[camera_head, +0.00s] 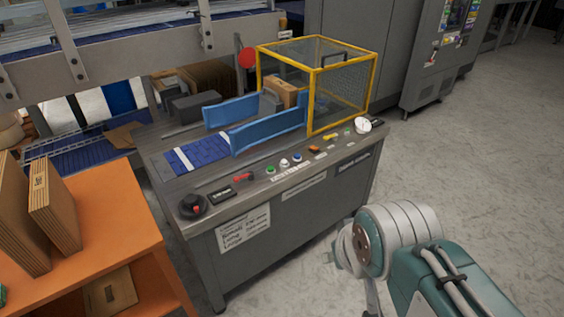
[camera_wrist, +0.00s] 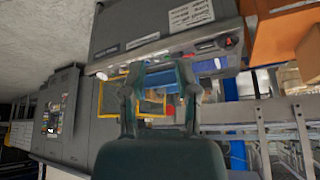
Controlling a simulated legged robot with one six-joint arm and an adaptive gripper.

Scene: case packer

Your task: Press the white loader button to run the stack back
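A small white button (camera_head: 284,162) sits in the row of controls on the front edge of the grey machine's top (camera_head: 215,190), between a green button (camera_head: 270,169) and a blue button (camera_head: 297,158). A larger white round knob or dial (camera_head: 363,125) sits at the right end. My gripper (camera_wrist: 161,66) shows in the wrist view with its two teal fingers apart and nothing between them. It is apart from the panel, which appears upside down beyond it. In the head view my arm is at the lower right, and the fingers cannot be made out.
A yellow-framed mesh guard (camera_head: 313,95) stands behind the controls, beside blue side rails (camera_head: 268,136) and a brown carton (camera_head: 283,92). An orange shelf (camera_head: 120,220) with cartons stands left. Floor at right is clear.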

